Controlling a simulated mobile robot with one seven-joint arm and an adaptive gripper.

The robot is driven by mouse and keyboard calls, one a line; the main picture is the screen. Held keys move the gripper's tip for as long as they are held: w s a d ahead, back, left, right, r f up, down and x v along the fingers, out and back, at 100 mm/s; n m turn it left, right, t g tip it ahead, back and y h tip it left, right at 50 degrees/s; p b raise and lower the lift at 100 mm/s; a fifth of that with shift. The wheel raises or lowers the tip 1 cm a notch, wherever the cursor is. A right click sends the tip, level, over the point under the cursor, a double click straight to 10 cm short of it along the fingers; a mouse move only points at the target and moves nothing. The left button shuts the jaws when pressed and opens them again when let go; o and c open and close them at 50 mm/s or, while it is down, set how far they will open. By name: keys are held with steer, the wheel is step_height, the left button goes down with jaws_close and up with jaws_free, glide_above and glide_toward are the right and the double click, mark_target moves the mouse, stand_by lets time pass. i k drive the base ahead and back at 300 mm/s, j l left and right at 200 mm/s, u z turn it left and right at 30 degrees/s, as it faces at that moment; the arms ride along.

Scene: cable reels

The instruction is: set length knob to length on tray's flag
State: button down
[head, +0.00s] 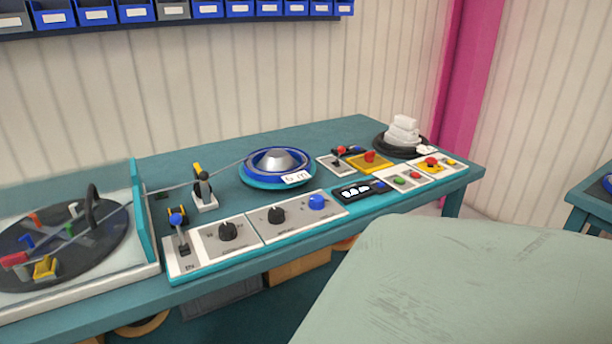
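Two black knobs sit on pale panels of the console: a left black knob (228,231) and a right black knob (276,214). A blue knob (316,202) is to their right. The panel lettering is too small to read, so I cannot tell which is the length knob. A white flag (297,178) on the blue reel (262,165) seems to read "6 m". A round black tray (382,143) at the far right holds stacked white pieces (402,130); a small white tag (426,150) there is unreadable. My gripper is not in view.
A dark display (358,190) with white digits and several coloured buttons line the front edge. A lever (178,232) stands at the left end. A cable runs from the covered turntable (60,240) past a black guide (203,188) to the reel.

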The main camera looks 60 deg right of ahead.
mark_target(316, 201)
steer(key=z, duration=1.75)
steer(key=k+l, duration=0.1)
steer(key=l+u, duration=0.15)
steer(key=l, duration=0.2)
steer(key=k, duration=0.05)
